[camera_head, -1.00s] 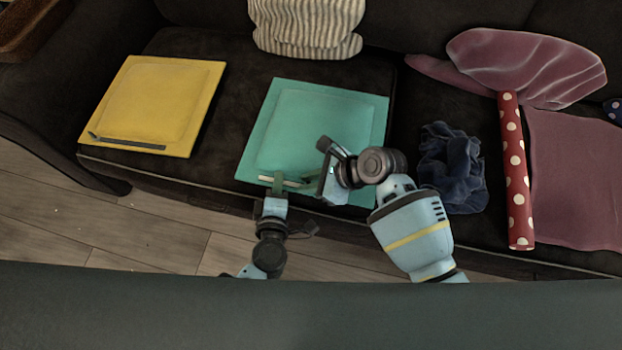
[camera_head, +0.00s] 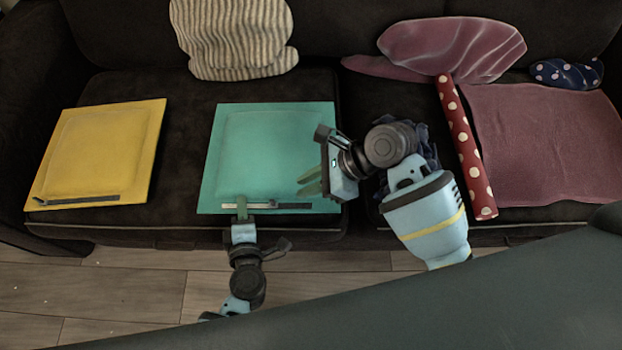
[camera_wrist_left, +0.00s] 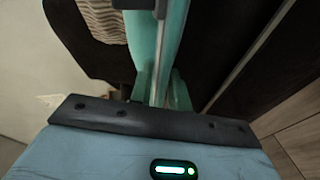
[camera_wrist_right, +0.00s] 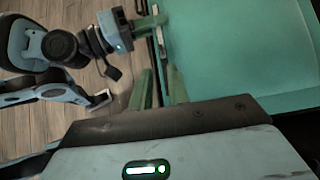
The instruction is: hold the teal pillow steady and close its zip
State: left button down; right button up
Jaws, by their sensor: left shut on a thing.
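The teal pillow (camera_head: 268,150) lies flat on the sofa seat, with its zip (camera_head: 290,206) along the near edge. The strip looks pale at its left end and dark further right, with a small dark pull near its middle. My left gripper (camera_head: 241,205) is shut on the pillow's near edge at the zip's left part; the left wrist view shows the pillow edge-on (camera_wrist_left: 172,40) between its fingers. My right gripper (camera_head: 308,181) is over the pillow's near right part, pointing left.
A yellow pillow (camera_head: 98,150) with its own zip lies left. A striped cushion (camera_head: 235,40) stands behind. A dark blue cloth (camera_head: 428,150) is partly hidden by my right arm. A red dotted roll (camera_head: 465,145) and mauve cloth (camera_head: 545,140) lie right. The seat's front edge is close.

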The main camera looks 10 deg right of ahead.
jog(key=shift+s+d+r, duration=0.1)
jog(key=shift+d+r, duration=0.15)
jog(key=shift+o, duration=0.3)
jog(key=shift+o, duration=1.1)
jog(key=w+a+r+m+g+h, duration=0.1)
jog(key=a+m+h, duration=0.3)
jog(key=m, duration=1.4)
jog(key=w+a+r+m+h, duration=0.1)
jog(key=a+r+m+h, duration=0.2)
jog(key=m, duration=1.4)
jog(key=shift+a+r+m+g+h, duration=0.4)
jog(key=shift+a+h, duration=0.4)
jog(key=shift+h, duration=0.1)
